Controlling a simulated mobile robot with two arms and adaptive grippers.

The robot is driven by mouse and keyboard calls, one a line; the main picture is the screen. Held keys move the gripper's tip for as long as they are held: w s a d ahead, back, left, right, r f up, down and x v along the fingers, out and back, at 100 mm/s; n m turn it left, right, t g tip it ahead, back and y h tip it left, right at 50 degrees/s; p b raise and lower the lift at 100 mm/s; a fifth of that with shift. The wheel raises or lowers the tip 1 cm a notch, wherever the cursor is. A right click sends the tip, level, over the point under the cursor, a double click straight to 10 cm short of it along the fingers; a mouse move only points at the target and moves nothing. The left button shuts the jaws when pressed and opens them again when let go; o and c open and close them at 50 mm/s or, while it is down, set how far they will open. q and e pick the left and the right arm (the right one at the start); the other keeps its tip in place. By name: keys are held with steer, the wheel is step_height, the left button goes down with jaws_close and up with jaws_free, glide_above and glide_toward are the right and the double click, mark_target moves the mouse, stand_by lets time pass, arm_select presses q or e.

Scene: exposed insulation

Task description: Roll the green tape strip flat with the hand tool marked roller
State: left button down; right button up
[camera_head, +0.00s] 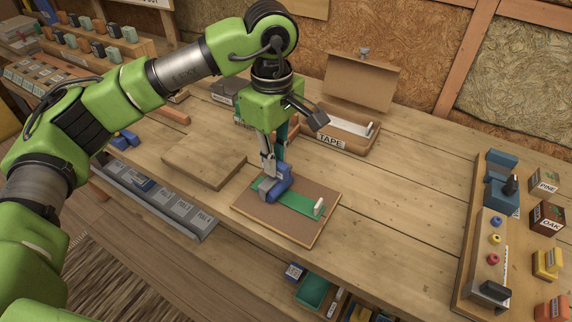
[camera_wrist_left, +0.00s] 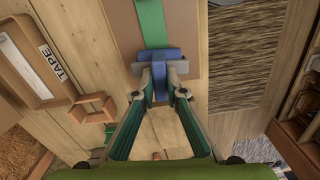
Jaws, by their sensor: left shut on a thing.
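The green tape strip (camera_head: 300,203) lies across a brown board (camera_head: 262,212) on the workbench. A small white piece (camera_head: 319,207) stands at its right end. My left gripper (camera_head: 272,172) points down and is shut on a blue hand tool (camera_head: 277,187), at the left end of the strip. I cannot read a marking on the tool. In the left wrist view the blue tool (camera_wrist_left: 162,70) sits between the fingers of the left gripper (camera_wrist_left: 160,88), with the green strip (camera_wrist_left: 150,22) running away above it. Whether the tool touches the tape is hard to tell. My right gripper is not in view.
A tray marked TAPE (camera_head: 358,146) stands behind the board. A bare wooden board (camera_head: 204,158) lies to its left. A wooden tool rack (camera_head: 478,262) and small marked blocks (camera_head: 547,217) stand at right. A grey strip of compartments (camera_head: 165,203) runs along the front edge.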

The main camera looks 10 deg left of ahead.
arm_select(q)
steer(key=shift+w+a+f+b, duration=0.15)
steer(key=shift+w+a, duration=0.1)
steer(key=shift+a, duration=0.3)
steer(key=shift+w+a+r+b, duration=0.1)
steer(key=shift+w+a+b, duration=0.1)
steer(key=shift+a, duration=0.3)
steer(key=shift+w+a, duration=0.15)
steer(key=shift+a, duration=0.45)
steer(key=shift+w+a, duration=0.15)
steer(key=shift+a, duration=0.4)
step_height(320, 180, up, 8)
steer(key=p, duration=0.4)
steer(key=shift+d, duration=0.15)
steer(key=shift+p, duration=0.3)
